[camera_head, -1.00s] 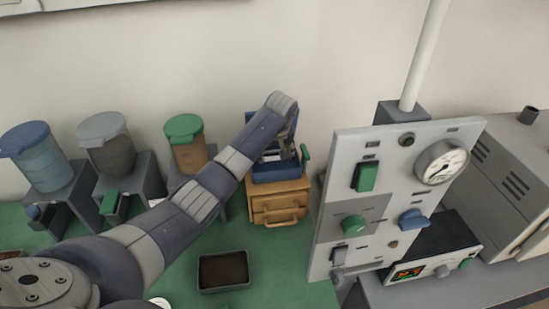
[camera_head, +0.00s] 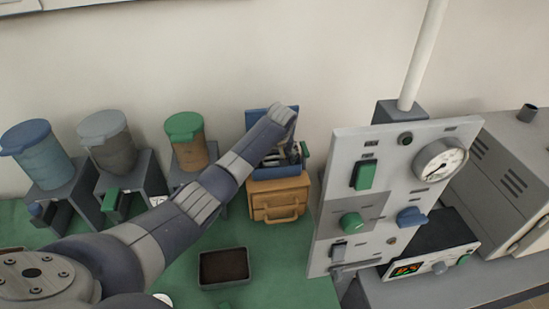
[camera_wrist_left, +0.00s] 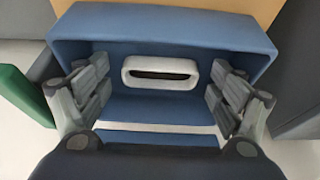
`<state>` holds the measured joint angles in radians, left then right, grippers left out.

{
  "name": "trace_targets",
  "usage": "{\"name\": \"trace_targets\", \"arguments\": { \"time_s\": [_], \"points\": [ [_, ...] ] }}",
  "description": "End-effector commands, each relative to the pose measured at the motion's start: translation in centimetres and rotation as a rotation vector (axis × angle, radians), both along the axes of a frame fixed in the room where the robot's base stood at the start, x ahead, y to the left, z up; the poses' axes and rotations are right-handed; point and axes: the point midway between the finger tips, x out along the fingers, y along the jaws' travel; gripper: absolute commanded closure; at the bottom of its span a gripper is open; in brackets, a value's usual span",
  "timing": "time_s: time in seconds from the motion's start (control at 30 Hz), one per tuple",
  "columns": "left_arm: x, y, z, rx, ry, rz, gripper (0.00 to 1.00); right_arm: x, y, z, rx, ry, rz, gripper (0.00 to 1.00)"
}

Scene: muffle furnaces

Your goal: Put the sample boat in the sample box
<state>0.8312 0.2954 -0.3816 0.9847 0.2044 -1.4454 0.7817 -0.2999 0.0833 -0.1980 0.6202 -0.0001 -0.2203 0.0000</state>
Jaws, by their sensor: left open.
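The blue sample box (camera_head: 264,171) stands open on a small wooden drawer unit, its lid raised at the back. In the left wrist view the box (camera_wrist_left: 155,29) fills the middle. A white oblong piece with a dark slot, apparently the sample boat (camera_wrist_left: 160,63), lies inside it. My left gripper (camera_wrist_left: 160,78) is open, its fingers spread on either side of the white piece and apart from it. In the head view the left gripper (camera_head: 286,158) reaches down over the box, and my arm hides part of it. My right gripper is not in view.
The wooden drawer unit (camera_head: 279,200) stands on the green table. A dark tray (camera_head: 224,287) lies in front. Lidded containers (camera_head: 190,155) stand on stands at left. A control panel (camera_head: 375,190) rises close on the right, beside a grey furnace (camera_head: 510,175).

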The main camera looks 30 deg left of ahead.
Motion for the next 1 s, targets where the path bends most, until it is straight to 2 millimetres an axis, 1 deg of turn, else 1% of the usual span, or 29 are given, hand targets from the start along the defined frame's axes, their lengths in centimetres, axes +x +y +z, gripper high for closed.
{"name": "trace_targets", "arguments": {
  "time_s": [0.17, 0.27, 0.37, 0.47, 0.8, 0.9, 1.0],
  "points": [
    [0.0, 0.0, 0.3, 0.001, -0.001, 0.0, 0.14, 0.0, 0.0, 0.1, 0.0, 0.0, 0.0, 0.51],
    [0.0, -0.1, 0.8, 0.0, -0.003, -0.001, 0.14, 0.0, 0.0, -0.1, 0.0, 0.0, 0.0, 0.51],
    [-0.4, -0.4, 1.9, 0.0, -0.004, -0.001, 0.14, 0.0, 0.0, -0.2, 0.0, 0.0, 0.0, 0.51],
    [-0.9, -0.7, 3.3, 0.0, -0.005, -0.001, 0.14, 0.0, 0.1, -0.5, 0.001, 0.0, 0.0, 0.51],
    [-2.9, -2.3, 9.4, 0.0, -0.005, -0.001, 0.14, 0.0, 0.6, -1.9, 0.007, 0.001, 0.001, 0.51],
    [-3.3, -2.6, 10.5, 0.0, -0.004, -0.001, 0.14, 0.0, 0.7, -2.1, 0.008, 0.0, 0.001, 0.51],
    [-3.5, -2.7, 11.2, 0.0, -0.001, 0.0, 0.14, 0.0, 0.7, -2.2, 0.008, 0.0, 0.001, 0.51]
  ]
}}
